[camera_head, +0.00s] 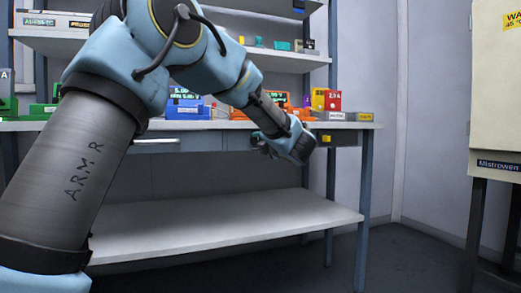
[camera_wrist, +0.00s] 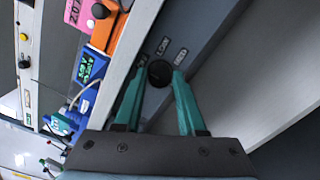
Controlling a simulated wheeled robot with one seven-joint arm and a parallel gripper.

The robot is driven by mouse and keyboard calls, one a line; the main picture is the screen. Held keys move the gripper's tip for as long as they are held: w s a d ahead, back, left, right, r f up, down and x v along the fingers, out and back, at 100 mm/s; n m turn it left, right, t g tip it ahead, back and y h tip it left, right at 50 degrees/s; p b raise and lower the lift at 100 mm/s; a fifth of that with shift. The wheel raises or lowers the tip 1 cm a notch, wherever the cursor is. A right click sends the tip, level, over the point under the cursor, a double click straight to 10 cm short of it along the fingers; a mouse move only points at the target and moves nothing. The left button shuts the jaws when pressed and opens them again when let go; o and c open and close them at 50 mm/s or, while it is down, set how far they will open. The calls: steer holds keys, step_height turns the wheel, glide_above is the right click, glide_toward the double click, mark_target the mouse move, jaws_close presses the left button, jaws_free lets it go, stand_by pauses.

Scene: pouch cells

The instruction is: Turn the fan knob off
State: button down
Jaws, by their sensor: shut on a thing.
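The fan knob (camera_wrist: 160,73) is a round black knob on the grey front panel under the bench top, seen in the wrist view. Small white labels, one reading LOW, sit around it. My gripper (camera_wrist: 158,84) has its two teal fingers on either side of the knob, shut on it. In the head view my gripper (camera_head: 268,146) is at the bench's front edge, and the knob is hidden behind my arm there. The knob's pointer mark is too small to read.
The bench top (camera_head: 352,125) carries colored devices, among them a red and yellow one (camera_head: 326,99) and an orange one (camera_wrist: 104,27). A lower shelf (camera_head: 220,225) lies beneath. A cream cabinet (camera_head: 497,90) stands at right. The floor between is clear.

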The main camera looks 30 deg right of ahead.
steer(key=shift+n, duration=0.3)
stand_by(0.4)
steer(key=c, duration=0.5)
jaws_free()
steer(key=shift+r, duration=0.1)
